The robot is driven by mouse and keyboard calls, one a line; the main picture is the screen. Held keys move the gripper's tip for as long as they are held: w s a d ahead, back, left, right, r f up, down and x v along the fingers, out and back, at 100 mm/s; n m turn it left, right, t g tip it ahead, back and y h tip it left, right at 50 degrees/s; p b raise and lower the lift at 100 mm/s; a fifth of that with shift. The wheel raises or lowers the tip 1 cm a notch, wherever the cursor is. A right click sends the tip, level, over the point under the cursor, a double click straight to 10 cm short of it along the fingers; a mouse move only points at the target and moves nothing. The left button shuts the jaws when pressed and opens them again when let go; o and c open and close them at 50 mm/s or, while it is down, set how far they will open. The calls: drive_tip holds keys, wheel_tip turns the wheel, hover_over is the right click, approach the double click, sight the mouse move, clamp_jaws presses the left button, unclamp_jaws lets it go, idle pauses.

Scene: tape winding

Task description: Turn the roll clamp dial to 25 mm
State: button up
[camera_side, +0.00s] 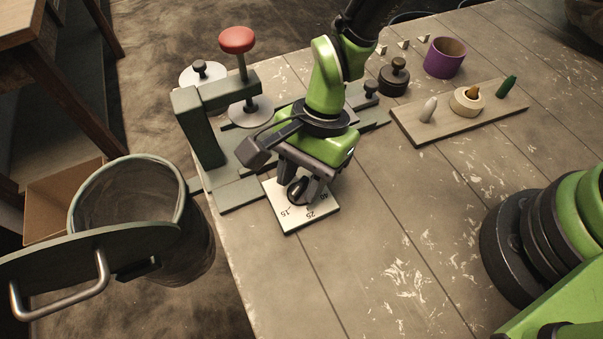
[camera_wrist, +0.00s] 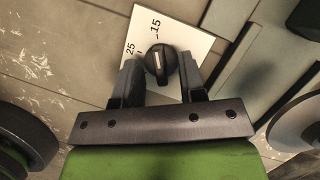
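The dial (camera_wrist: 158,63) is a round black knob with a pale line on a white plate (camera_side: 290,224) marked 15, 25 and 40. In the wrist view the pale line runs roughly up and down, and the 15 mark is above the knob; the 25 is to its upper left and the 40 is not visible there. The knob also shows in the side view (camera_side: 296,191). My gripper (camera_wrist: 159,76) is open, with one finger on each side of the knob and visible gaps between. My gripper (camera_side: 298,186) is low over the plate, hiding part of it.
A grey-green clamp frame (camera_side: 200,145) with a red-topped handle (camera_side: 237,40) stands behind my gripper. A bin (camera_side: 150,215) is off the table's left edge. A wooden board (camera_side: 440,128) with small pieces and a purple ring (camera_side: 444,58) lie right. The front table is clear.

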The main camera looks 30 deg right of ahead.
drive_tip(key=shift+f, duration=0.15)
clamp_jaws()
idle(0.4)
drive_tip(key=n, duration=0.3)
drive_tip(key=n+g+h, duration=0.1)
drive_tip(key=n, duration=0.1)
drive_tip(key=shift+a+n+g+h, duration=0.2)
drive_tip(key=shift+n+g+h, duration=0.1)
drive_tip(key=shift+n, duration=0.1)
drive_tip(key=n+h, duration=0.1)
drive_tip(key=n, duration=0.2)
drive_tip(key=n+h, duration=0.1)
drive_tip(key=n, duration=0.1)
drive_tip(key=shift+a+n+g, duration=0.1)
drive_tip(key=shift+n+g, duration=0.2)
drive_tip(key=shift+n, duration=0.1)
drive_tip(key=shift+f, duration=0.1)
unclamp_jaws()
